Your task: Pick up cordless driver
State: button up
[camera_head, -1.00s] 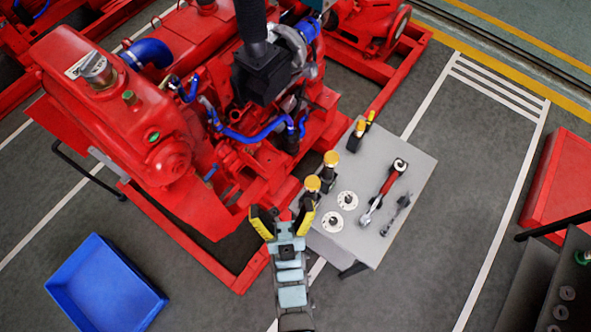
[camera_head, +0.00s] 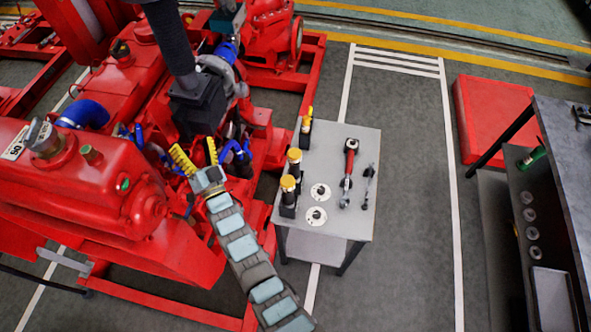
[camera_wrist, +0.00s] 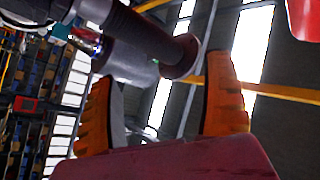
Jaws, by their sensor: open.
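I cannot pick out a cordless driver for certain. A small green-handled tool (camera_head: 534,156) shows at the dark workbench on the right, too small to identify. A red-handled tool (camera_head: 349,165) lies on the small grey table (camera_head: 340,222), with a smaller grey tool (camera_head: 368,185) to its right. My gripper (camera_head: 196,157) is open, in front of the red engine and left of the grey table, apart from these tools. In the wrist view my gripper (camera_wrist: 160,70) shows its two orange fingers spread, with nothing held between them; a dark cylinder shows behind.
The red diesel engine (camera_head: 75,185) fills the left. Several yellow-topped black cylinders and two white discs (camera_head: 318,216) sit on the grey table. A dark workbench (camera_head: 565,170) and a red block (camera_head: 490,110) stand on the right. Clear floor (camera_head: 410,190) lies between table and workbench.

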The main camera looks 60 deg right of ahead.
jog(key=w+d+f+m+g+y+b, duration=0.1)
jog(key=w+d+f+m+g, duration=0.2)
jog(key=d, duration=0.6)
jog(key=w+d+f+m+g+y+b, duration=0.1)
jog(key=d+f+m+g+b, duration=0.2)
jog(key=d, duration=0.6)
jog(key=m+g+y+b, duration=0.4)
jog(key=g+y+b, duration=0.3)
jog(key=g+y, duration=0.45)
send_over(295, 153)
jog(key=f+g+h, duration=0.1)
jog(key=f+g, duration=0.1)
jog(key=f, duration=0.3)
jog(key=f+b, duration=0.1)
jog(key=f, duration=0.2)
jog(key=f+b, duration=0.1)
jog(key=f, duration=0.3)
jog(key=shift+d, duration=0.25)
jog(key=shift+w+f, duration=0.15)
jog(key=shift+f, duration=0.3)
jog(key=shift+a+f, duration=0.15)
jog(key=shift+f, duration=0.6)
jog(key=shift+a+f, duration=0.15)
jog(key=shift+f, duration=1.75)
